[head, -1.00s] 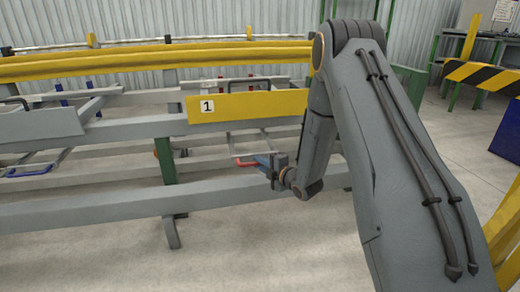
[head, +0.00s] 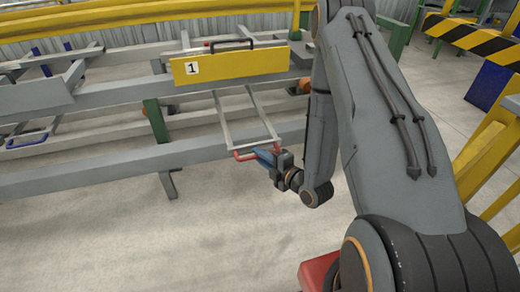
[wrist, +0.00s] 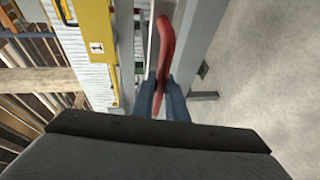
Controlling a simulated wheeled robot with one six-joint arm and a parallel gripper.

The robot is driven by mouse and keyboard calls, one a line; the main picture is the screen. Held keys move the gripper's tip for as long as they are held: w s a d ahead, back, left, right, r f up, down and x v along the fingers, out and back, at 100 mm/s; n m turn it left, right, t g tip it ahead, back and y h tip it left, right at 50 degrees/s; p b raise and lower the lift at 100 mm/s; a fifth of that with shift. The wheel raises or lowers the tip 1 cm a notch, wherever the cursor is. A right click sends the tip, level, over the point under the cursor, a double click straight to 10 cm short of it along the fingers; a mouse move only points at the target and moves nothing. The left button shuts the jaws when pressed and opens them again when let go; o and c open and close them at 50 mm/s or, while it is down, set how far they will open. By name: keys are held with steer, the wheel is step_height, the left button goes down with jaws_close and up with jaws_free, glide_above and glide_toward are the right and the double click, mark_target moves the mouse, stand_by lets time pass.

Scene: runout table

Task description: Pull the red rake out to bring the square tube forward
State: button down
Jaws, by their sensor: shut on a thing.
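The red rake handle (head: 243,155) sits at the front rail of the runout table, and two pale rods (head: 245,118) run back from it under a yellow plate marked 1 (head: 230,64). My gripper (head: 262,156) is shut on the right part of this handle. In the wrist view the red handle (wrist: 165,45) stands between the two blue fingers of my gripper (wrist: 162,98). I cannot tell which bar is the square tube; the rake's far end is hidden behind the yellow plate.
The grey front rail (head: 90,178) crosses the left half of the head view. A blue handle (head: 27,140) on similar rods is at far left. A black handle (head: 233,43) shows above the yellow plate. Bare floor (head: 150,240) lies in front of the table.

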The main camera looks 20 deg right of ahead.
steer(key=shift+s+a+f, duration=0.1)
steer(key=shift+s+a, duration=0.1)
steer(key=shift+s, duration=0.1)
steer(key=c, duration=1.8)
jaws_free()
steer(key=shift+o, duration=0.2)
steer(key=shift+d, duration=0.1)
steer(key=p+v, duration=0.1)
steer(key=v, duration=0.6)
steer(key=shift+s+p, duration=0.35)
steer(key=shift+p, duration=0.05)
steer(key=shift+d, duration=0.1)
